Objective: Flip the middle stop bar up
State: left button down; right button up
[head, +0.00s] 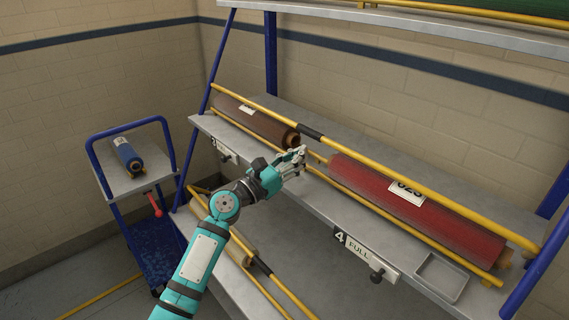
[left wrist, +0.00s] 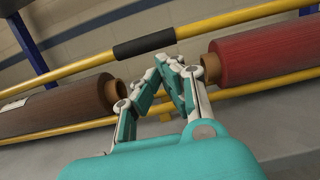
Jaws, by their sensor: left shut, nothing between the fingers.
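My left gripper (head: 301,154) is shut and empty, at the gap between the brown roll (head: 255,119) and the red roll (head: 420,204), below and near the black sleeve. In the left wrist view the shut fingers (left wrist: 171,62) show apart from the sleeve. My right gripper is out of view.
A lower yellow rail (head: 350,194) runs along the shelf's front, behind my fingers in the left wrist view. Below is another shelf with a yellow bar (head: 285,288). A blue cart (head: 143,181) stands at the left. A grey tray (head: 441,278) lies on the shelf's right end.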

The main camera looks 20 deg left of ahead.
pick_arm(q)
jog(key=shift+x, duration=1.3)
